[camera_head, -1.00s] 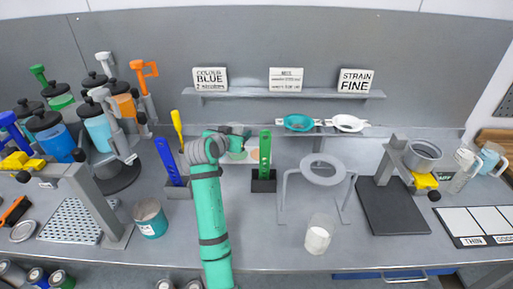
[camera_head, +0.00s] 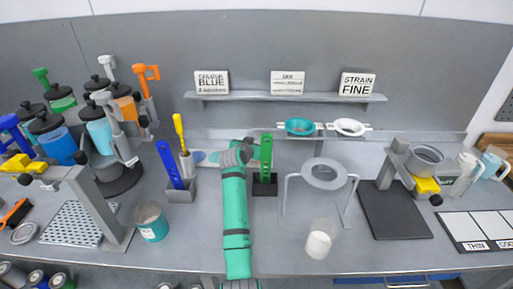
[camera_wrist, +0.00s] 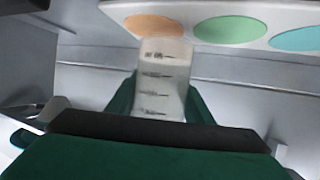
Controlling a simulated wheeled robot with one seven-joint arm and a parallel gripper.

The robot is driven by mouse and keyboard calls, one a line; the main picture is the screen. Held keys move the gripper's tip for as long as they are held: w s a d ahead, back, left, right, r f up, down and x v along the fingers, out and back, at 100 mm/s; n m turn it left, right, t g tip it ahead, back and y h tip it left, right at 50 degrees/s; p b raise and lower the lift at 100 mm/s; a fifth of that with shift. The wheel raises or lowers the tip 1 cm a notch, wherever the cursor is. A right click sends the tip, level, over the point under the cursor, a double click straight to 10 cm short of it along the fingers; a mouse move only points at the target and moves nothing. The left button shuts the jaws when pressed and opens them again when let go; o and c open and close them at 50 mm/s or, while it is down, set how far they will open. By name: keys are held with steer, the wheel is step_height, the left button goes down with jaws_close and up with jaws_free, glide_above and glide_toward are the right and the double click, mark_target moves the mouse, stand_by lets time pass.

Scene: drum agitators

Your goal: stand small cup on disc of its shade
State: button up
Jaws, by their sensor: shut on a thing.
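In the wrist view my gripper (camera_wrist: 158,98) is shut on a small translucent cup (camera_wrist: 163,75) with dark graduation marks, its finger on each side. The cup looks pale greyish; I cannot make out its shade clearly. Beyond it a white strip (camera_wrist: 190,10) carries an orange disc (camera_wrist: 155,25), a green disc (camera_wrist: 230,29) and a cyan disc (camera_wrist: 297,39). The cup's top edge overlaps the orange disc in the picture; I see no contact. In the head view my arm hides the gripper, the cup and most of the strip.
A green-handled tool (camera_head: 266,152) in a dark block is close right of my arm. Blue (camera_head: 169,163) and yellow (camera_head: 178,130) tools stand left. A grey ring stand (camera_head: 325,174) and a clear beaker (camera_head: 319,240) are further right. A teal-labelled can (camera_head: 151,221) is front left.

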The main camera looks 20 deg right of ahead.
steer(key=shift+f, duration=1.05)
steer(key=shift+f, duration=0.1)
steer(key=o, duration=1)
steer(key=shift+o, duration=0.2)
